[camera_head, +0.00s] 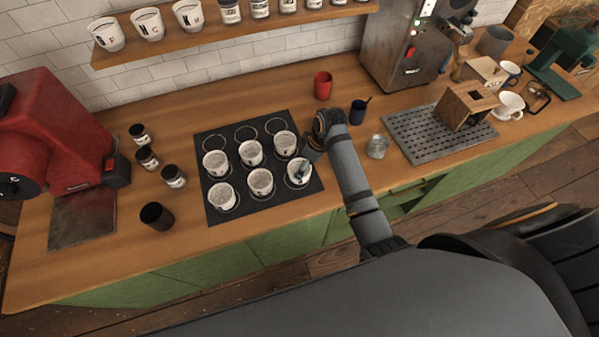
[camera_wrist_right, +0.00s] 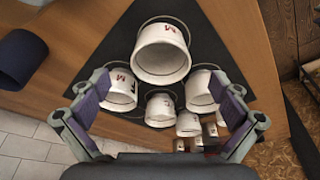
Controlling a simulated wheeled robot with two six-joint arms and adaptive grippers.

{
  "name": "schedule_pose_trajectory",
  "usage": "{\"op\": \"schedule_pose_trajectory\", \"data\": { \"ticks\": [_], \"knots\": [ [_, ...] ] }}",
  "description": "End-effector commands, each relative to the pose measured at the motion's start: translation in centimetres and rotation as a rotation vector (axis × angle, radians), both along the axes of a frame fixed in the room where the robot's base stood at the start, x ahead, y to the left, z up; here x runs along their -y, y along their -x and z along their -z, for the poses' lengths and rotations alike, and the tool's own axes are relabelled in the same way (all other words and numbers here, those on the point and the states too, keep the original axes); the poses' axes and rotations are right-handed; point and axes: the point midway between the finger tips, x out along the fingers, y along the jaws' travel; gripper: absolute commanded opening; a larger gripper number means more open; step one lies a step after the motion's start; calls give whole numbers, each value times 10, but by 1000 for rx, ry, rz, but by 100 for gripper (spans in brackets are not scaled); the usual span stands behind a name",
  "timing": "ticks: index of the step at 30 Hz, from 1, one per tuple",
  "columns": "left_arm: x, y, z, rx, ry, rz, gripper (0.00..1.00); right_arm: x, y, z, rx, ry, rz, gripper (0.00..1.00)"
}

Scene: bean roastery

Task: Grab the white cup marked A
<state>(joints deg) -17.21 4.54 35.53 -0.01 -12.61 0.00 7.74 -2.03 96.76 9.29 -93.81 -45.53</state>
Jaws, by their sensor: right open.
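Several white cups stand on a black mat (camera_head: 285,203) with ring marks, in the middle of the counter. They include front cups at the left (camera_head: 221,196), middle (camera_head: 260,183) and right (camera_head: 299,173). The letters on these cups are too small to read in the head view, so I cannot tell which is marked A. My right gripper (camera_head: 307,162) is just above the front right cup. In the right wrist view it (camera_wrist_right: 167,88) is open and empty, with a large white cup (camera_wrist_right: 163,58) bearing a red M ahead of it and more cups between and beside the fingers. My left gripper is not in view.
More white cups (camera_head: 147,24) stand on a wall shelf (camera_head: 240,32). Small jars (camera_head: 147,157) and a dark cup (camera_head: 156,216) stand left, near the red roaster (camera_head: 55,130).

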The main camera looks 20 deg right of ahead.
Motion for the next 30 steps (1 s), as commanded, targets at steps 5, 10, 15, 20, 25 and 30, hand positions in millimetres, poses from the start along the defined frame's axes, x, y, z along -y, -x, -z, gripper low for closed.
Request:
{"op": "schedule_pose_trajectory", "data": {
  "ticks": [5, 10, 15, 20, 25, 30],
  "knots": [
    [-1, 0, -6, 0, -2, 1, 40, -5, -4, 20, 0, 0, 2, 99],
    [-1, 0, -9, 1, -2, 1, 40, -6, -5, 24, -1, -1, 2, 99],
    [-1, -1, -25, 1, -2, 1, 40, -12, -8, 47, -4, -1, 1, 99],
    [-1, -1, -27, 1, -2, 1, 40, -16, -12, 69, 0, 0, 2, 99],
    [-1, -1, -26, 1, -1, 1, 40, -16, -12, 73, 0, 0, 2, 99],
    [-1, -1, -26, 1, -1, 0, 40, -16, -12, 73, 0, 0, 2, 88]
  ]
}}
